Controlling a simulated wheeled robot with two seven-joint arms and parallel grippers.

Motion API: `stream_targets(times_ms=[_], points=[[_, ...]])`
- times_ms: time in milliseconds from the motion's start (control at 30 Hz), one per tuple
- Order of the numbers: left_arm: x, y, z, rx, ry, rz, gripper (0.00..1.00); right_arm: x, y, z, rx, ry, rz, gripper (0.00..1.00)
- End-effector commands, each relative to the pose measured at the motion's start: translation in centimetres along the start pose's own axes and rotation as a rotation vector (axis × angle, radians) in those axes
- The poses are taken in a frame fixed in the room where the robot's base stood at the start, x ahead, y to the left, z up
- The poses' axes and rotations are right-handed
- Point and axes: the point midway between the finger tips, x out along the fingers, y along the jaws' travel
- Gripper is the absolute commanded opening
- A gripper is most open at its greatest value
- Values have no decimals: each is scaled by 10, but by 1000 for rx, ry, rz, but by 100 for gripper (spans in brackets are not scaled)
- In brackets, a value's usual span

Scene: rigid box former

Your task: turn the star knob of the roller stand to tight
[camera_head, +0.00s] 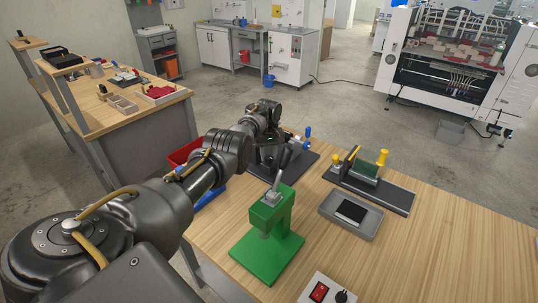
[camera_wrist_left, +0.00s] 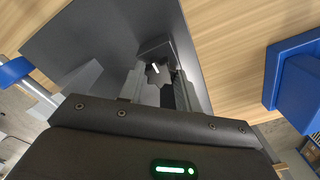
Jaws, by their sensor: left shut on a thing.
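My left arm reaches over the bench, and its gripper (camera_wrist_left: 162,95) is at a stand with a dark grey base plate (camera_head: 307,164), which I take to be the roller stand. Its base plate also shows in the left wrist view (camera_wrist_left: 90,35). A small dark knob (camera_wrist_left: 157,72) with a star-like outline sits between my finger ends, and the gripper is shut on it. A blue handle (camera_head: 308,132) stands out at the stand's far side. My right gripper is in neither view.
A green press (camera_head: 266,241) stands close in front of the stand. The bench's right side is clear.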

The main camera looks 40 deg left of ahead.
Motion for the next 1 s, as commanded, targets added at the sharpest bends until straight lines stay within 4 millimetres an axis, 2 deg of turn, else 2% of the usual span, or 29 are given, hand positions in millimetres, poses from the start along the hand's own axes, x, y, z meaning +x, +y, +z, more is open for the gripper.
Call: stream_targets(times_ms=[367,1000], points=[[0,0,0,144,-3,-1,11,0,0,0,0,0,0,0],[1,0,0,737,-3,0,11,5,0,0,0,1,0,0]])
